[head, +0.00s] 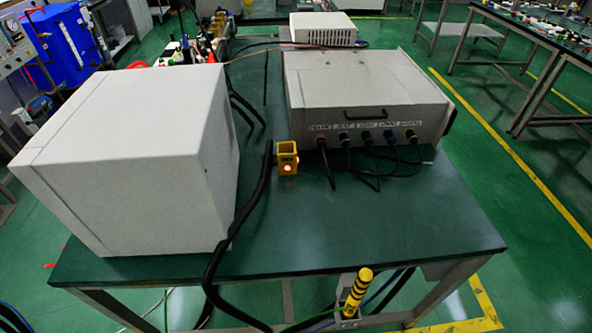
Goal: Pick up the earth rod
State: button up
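The earth rod appears to be the yellow rod with black stripes (357,293) at the bottom of the head view, right of centre. It stands upright with a slight tilt at the front edge of the green-topped table (400,225). Its lower end sits in or against a grey metal bracket (347,319) beside the table frame; how it is held there I cannot tell. A green cable runs to its lower part. My gripper is not in view.
A large white cabinet (130,160) fills the table's left side. A grey generator box (365,95) with black cables stands at the back. A small yellow holder (288,160) with a lit lamp sits mid-table. A thick black cable (238,222) hangs over the front edge. The right front tabletop is clear.

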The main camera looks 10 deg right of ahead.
aim_at(364, 278)
jog(key=k+j+u, duration=0.15)
jog(key=j+u, duration=0.2)
jog(key=k+j+u, duration=0.1)
jog(key=j+u, duration=0.15)
jog(key=u, duration=0.15)
